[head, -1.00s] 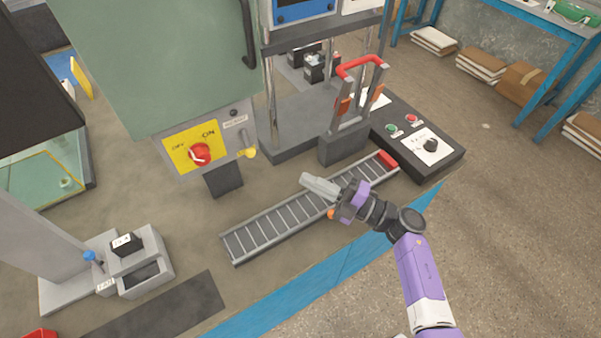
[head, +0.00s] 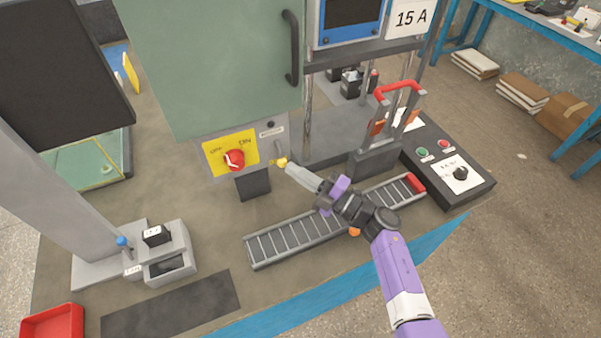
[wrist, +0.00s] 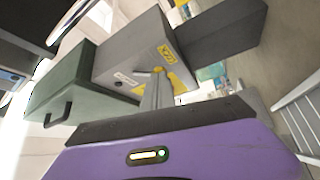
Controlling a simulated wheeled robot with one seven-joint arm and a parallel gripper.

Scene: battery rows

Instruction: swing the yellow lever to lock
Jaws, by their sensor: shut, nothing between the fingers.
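The yellow lever knob (head: 280,162) sits on a short grey arm at the lower right of the green cabinet's grey front, beside the yellow switch plate. My gripper (head: 290,167) is shut and empty, its tip at or very near the knob in the head view. In the wrist view the knob (wrist: 158,70) shows just beyond the tips of my gripper (wrist: 157,80). Whether they touch I cannot tell.
A red rotary switch (head: 235,160) is left of the lever. The green cabinet (head: 215,65) rises above. A roller track (head: 290,238) lies below my gripper. A red-handled frame (head: 372,160) and a black button panel (head: 470,185) stand to the right.

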